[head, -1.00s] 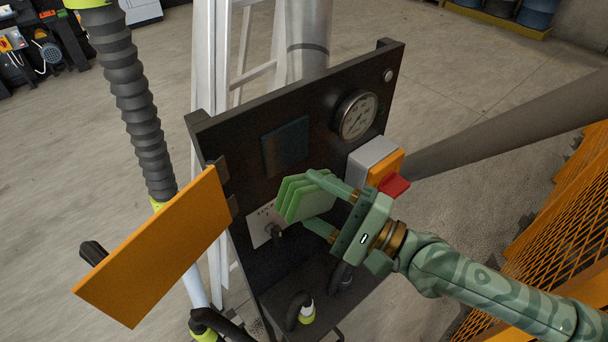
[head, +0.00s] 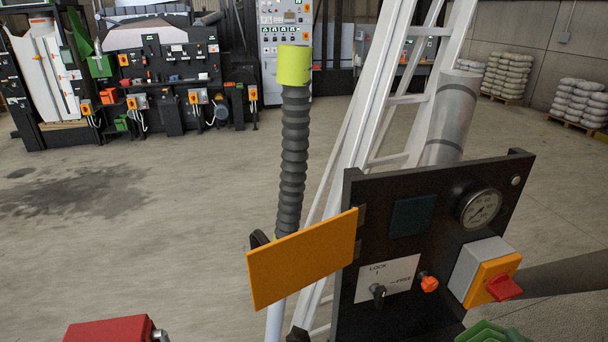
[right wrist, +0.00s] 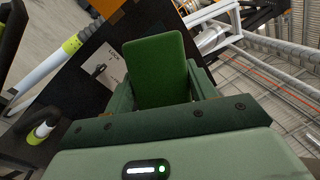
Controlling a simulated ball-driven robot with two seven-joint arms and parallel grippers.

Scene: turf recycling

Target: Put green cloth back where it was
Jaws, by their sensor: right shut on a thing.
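The green cloth (right wrist: 160,68) is a flat green pad between the two fingers of my right gripper (right wrist: 162,85) in the right wrist view. The gripper is shut on it, and the cloth is held up in front of the black panel.
The black panel (head: 350,230) carries a gauge (head: 480,209), a lock plate (head: 376,283), an orange knob (head: 429,284) and an orange switch box (head: 490,278). An orange flap (head: 302,258) sticks out left. A ladder (head: 410,100) stands behind. The floor at left is clear.

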